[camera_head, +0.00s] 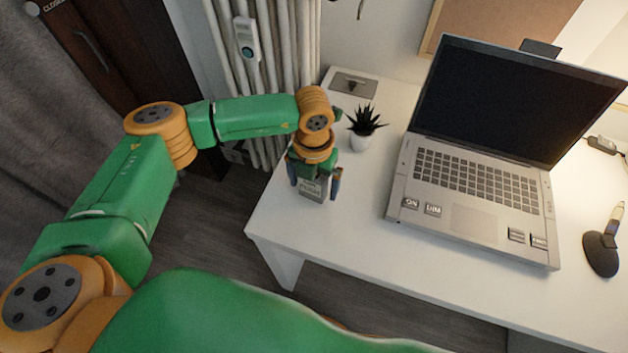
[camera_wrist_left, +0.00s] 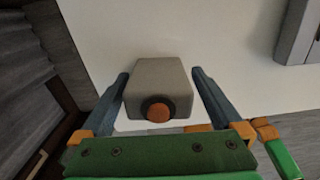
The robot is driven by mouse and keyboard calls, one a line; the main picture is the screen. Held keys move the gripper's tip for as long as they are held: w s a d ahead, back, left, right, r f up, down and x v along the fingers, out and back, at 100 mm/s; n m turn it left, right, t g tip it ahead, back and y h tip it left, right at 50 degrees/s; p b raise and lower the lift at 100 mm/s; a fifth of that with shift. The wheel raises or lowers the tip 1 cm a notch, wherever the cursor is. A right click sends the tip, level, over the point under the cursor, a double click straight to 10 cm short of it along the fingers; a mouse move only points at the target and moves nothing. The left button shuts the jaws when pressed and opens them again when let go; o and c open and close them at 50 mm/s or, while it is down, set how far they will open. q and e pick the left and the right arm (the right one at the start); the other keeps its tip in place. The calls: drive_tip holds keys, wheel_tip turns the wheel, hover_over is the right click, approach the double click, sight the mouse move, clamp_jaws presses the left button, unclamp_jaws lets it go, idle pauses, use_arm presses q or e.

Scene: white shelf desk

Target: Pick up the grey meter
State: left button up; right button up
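The grey meter (camera_head: 312,189) is a small boxy block at the left front part of the white desk. In the left wrist view the grey meter (camera_wrist_left: 158,75) shows a dark ring with an orange knob on the side facing the camera. My left gripper (camera_head: 315,185) points down over it. In the left wrist view the fingers of my left gripper (camera_wrist_left: 160,78) stand one on each side of the meter, with narrow gaps visible, so it looks open around it. Whether the fingertips touch it is hard to tell. My right gripper is not in view.
An open laptop (camera_head: 470,215) stands right of the meter on the white desk (camera_head: 365,225). A small potted plant (camera_head: 361,138) stands behind it. A dark stand (camera_head: 601,253) is at the far right. A radiator (camera_head: 285,60) is behind the desk's left edge.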

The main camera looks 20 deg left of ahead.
use_arm(q)
drive_tip(key=c, duration=1.3)
